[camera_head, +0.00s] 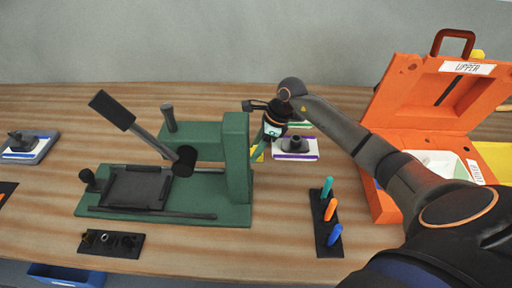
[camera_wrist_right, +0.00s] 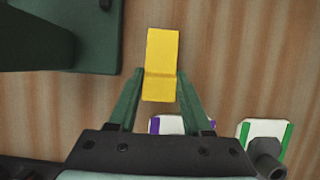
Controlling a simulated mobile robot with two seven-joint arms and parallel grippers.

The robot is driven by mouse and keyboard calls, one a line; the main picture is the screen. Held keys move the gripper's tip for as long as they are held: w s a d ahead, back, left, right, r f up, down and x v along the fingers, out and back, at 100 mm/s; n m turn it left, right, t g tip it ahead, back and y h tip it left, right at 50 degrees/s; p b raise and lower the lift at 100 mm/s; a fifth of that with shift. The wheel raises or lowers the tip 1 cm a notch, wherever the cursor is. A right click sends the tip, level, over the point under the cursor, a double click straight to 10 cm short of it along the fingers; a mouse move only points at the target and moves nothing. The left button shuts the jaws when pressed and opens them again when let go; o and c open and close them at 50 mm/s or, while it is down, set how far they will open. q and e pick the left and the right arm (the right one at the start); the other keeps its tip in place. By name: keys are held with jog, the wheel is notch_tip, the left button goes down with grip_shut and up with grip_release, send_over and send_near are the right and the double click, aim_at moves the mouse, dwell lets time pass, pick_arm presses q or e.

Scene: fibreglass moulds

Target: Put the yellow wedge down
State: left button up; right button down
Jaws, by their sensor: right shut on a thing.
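The yellow wedge (camera_wrist_right: 162,55) is in the right wrist view, between the two green fingers of my right gripper (camera_wrist_right: 160,88). The gripper is shut on it, and the wedge sticks out beyond the fingertips. In the head view my right gripper (camera_head: 259,146) points down just right of the green press, and a small part of the yellow wedge (camera_head: 257,155) shows beside the press post. The gap between the wedge and the table cannot be told clearly. My left gripper is not in view.
The green press (camera_head: 237,185) stands left of the gripper. A purple-edged block (camera_head: 296,155) lies to its right. A black rack (camera_head: 322,246) holds teal, orange and blue pegs. An open orange mould case (camera_head: 385,205) is at the right. Bare wood lies between press and rack.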

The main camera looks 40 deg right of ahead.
jog(key=shift+f, duration=0.25)
jog(key=shift+c, duration=1.7)
grip_release()
jog(key=shift+r, duration=0.1)
